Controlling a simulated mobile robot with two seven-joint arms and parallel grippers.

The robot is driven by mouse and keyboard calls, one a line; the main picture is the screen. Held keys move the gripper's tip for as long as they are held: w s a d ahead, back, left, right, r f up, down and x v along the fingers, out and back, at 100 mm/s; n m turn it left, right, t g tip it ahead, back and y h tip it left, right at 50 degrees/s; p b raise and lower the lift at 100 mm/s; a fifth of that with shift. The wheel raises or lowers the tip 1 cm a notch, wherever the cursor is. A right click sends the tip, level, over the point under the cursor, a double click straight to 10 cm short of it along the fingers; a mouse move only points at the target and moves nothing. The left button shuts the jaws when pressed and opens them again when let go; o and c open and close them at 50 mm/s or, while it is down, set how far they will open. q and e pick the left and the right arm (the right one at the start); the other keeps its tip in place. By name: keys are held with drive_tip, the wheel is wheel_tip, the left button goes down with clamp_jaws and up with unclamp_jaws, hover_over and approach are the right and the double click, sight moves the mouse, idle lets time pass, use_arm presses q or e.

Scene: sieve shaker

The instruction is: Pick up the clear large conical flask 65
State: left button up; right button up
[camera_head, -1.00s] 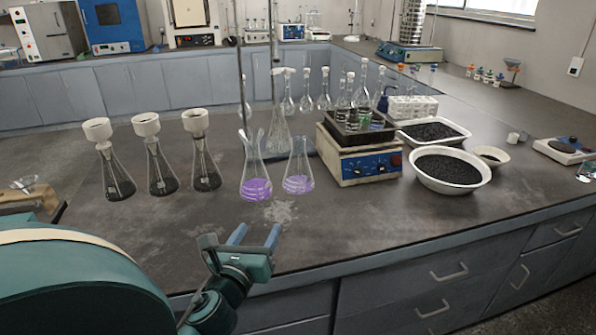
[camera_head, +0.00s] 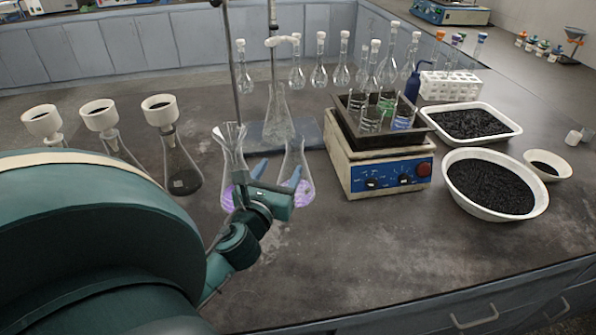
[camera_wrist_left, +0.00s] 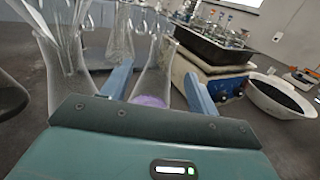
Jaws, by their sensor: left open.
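A clear conical flask (camera_head: 279,112) with no coloured contents stands at the back, by the burette stand. In front of it are two conical flasks with purple liquid, a left one (camera_head: 231,158) and a right one (camera_head: 297,157). My left gripper (camera_head: 277,172) is open and low in front of these two. It hides part of both. In the left wrist view the right purple flask (camera_wrist_left: 152,85) appears between the open fingers (camera_wrist_left: 157,72). I cannot tell whether they touch it. No number is readable on any flask. My right gripper is not in view.
Several funnel-topped flasks (camera_head: 181,165) stand at left, partly behind my arm. A hotplate (camera_head: 385,172) with a dark tray stands close at right, with a bowl of black granules (camera_head: 490,183) beyond it. The bench front (camera_head: 330,270) is clear.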

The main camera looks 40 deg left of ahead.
use_arm(q)
drive_tip(key=x, duration=0.5)
drive_tip(key=p+x, duration=0.1)
drive_tip(key=x, duration=0.5)
drive_tip(key=shift+w+d, duration=0.15)
drive_tip(key=shift+w, duration=0.15)
drive_tip(key=shift+c, duration=0.4)
clamp_jaws()
drive_tip(key=shift+r, duration=0.1)
